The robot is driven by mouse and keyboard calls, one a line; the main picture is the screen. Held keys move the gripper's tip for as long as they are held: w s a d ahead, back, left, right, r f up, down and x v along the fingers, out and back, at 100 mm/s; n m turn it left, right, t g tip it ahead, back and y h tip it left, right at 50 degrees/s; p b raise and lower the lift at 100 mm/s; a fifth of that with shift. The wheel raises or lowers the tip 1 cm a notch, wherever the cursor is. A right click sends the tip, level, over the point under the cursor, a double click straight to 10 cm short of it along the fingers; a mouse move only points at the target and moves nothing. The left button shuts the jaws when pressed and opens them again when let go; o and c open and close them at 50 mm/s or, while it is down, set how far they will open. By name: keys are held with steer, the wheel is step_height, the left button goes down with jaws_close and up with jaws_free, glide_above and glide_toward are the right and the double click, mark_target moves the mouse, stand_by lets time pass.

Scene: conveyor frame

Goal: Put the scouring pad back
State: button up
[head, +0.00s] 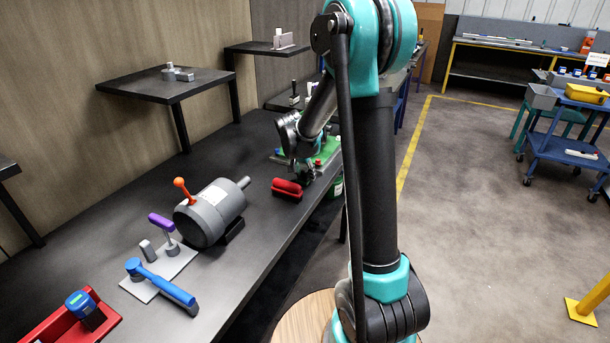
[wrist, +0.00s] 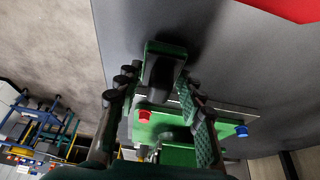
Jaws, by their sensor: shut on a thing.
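My gripper (wrist: 158,88) is shut on a dark green block with a dark grey grip, which I take to be the scouring pad (wrist: 165,47). The pad sits between the fingertips in the wrist view, over or on the dark bench top; I cannot tell whether it touches. A green board (wrist: 235,118) with a red knob (wrist: 144,115) and a blue knob (wrist: 242,131) lies beside the gripper. In the head view my gripper (head: 304,176) is low over the bench by the green board (head: 327,150), and the pad cannot be made out.
A red brush (head: 287,188) lies on the bench (head: 245,262) close to my gripper. A grey motor (head: 210,213), a blue-handled tool (head: 160,284) and a red tray (head: 62,325) are nearer. Raised shelves (head: 165,86) stand along the wall. The bench edge is close on the right.

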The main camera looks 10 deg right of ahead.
steer(key=shift+f, duration=0.25)
steer(key=shift+f, duration=0.1)
steer(key=o, duration=1.1)
steer(key=v, duration=1.2)
steer(key=s+d+f+n+y, duration=0.1)
steer(key=s+f, duration=0.3)
steer(key=s, duration=0.5)
steer(key=s+d+f+n+y, duration=0.1)
steer(key=s+d+f+n, duration=0.2)
steer(key=s, duration=0.6)
steer(key=s+d+f+n, duration=0.3)
steer(key=s+f, duration=0.1)
steer(key=s, duration=0.4)
steer(key=shift+s+f+t+y, duration=0.3)
steer(key=shift+s+y, duration=0.1)
